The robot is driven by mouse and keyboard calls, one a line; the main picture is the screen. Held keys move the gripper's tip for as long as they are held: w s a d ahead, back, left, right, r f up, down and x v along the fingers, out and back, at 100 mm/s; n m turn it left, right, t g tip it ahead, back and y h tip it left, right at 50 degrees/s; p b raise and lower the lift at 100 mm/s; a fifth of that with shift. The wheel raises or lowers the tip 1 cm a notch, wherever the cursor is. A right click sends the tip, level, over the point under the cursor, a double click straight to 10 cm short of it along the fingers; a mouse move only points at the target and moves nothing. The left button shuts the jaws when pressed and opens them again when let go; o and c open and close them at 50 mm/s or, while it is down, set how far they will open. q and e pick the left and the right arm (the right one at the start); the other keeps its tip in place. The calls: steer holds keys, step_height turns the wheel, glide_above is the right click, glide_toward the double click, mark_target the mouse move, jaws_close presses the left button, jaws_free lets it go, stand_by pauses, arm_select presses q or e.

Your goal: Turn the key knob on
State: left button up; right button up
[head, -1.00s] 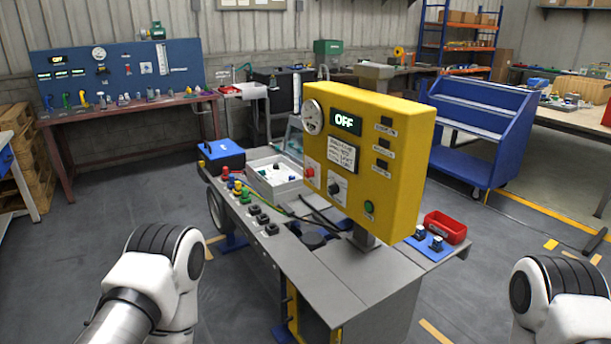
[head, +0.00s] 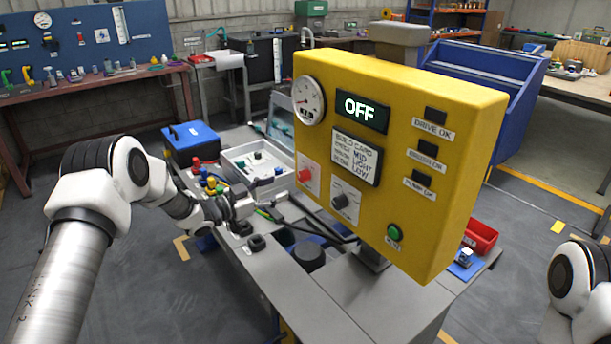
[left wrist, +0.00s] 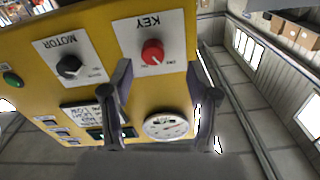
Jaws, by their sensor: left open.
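The key knob (head: 304,175) is a small red knob on a white plate on the front of the yellow panel (head: 440,225). In the left wrist view the red knob (left wrist: 153,52) sits on its plate marked KEY, between and beyond the two fingers. My left gripper (head: 278,188) is open, just left of the key plate in the head view. Its fingers also show in the left wrist view (left wrist: 160,68), empty and apart from the knob. The panel's display (head: 361,109) reads OFF. My right gripper is out of view; only part of my right arm shows.
The black motor knob (head: 340,201) is beside the key plate, and a green button (head: 394,232) is farther right. A gauge (head: 308,100) sits above. A grey tray (head: 232,163) and several small coloured parts lie on the bench near my left arm.

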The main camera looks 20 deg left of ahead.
mark_target(300, 177)
arm_select(q)
steer(key=x, duration=0.4)
steer(key=r+x, duration=0.1)
steer(key=x, duration=0.2)
steer(key=shift+s+d+p, duration=0.2)
steer(key=shift+d+p, duration=0.2)
steer(key=shift+d, duration=0.05)
steer(key=shift+s+d+r, duration=0.15)
steer(key=shift+r, duration=0.1)
steer(key=shift+f, duration=0.1)
jaws_close()
